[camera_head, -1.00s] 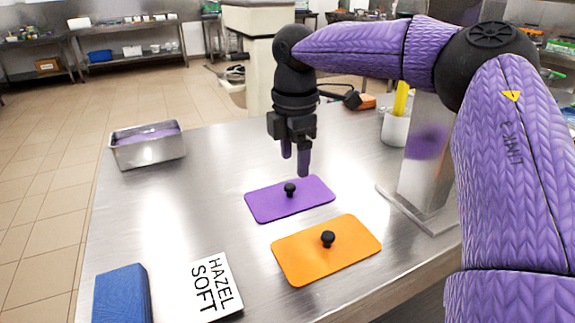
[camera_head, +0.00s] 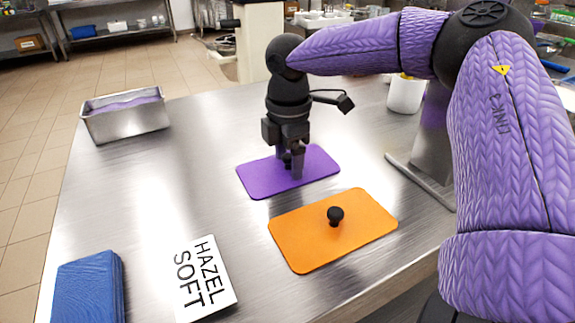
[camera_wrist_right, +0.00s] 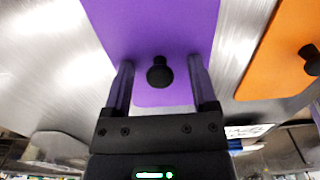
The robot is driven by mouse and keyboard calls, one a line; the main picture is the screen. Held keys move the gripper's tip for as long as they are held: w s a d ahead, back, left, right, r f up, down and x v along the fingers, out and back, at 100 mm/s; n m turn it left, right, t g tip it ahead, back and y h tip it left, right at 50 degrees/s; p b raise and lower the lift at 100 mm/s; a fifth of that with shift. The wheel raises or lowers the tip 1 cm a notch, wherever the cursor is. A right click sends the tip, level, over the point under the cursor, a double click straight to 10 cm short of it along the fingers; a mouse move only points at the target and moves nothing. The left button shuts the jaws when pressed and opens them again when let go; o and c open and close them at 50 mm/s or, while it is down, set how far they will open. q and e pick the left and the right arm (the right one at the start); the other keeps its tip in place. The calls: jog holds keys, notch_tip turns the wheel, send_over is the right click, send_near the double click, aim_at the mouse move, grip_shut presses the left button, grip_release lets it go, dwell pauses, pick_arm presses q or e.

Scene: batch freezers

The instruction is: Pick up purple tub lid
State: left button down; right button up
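The purple tub lid (camera_head: 255,180) lies flat on the steel table, a rounded rectangle with a black knob. My right gripper (camera_head: 291,168) is down over the lid, its fingers around the knob's place in the head view. In the right wrist view the purple lid (camera_wrist_right: 150,35) fills the middle, and its black knob (camera_wrist_right: 159,72) stands between the two fingers of my right gripper (camera_wrist_right: 161,80). The fingers are open, with a gap on each side of the knob. My left gripper is not in view.
An orange lid (camera_head: 300,240) with a black knob lies close in front of the purple one. A steel tub (camera_head: 125,122) with purple contents stands at the back left. A "HAZEL SOFT" card (camera_head: 205,280), a blue block (camera_head: 90,288) and a white cup (camera_head: 405,95) are also on the table.

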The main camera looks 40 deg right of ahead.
grip_shut()
jog(key=shift+r, duration=0.1)
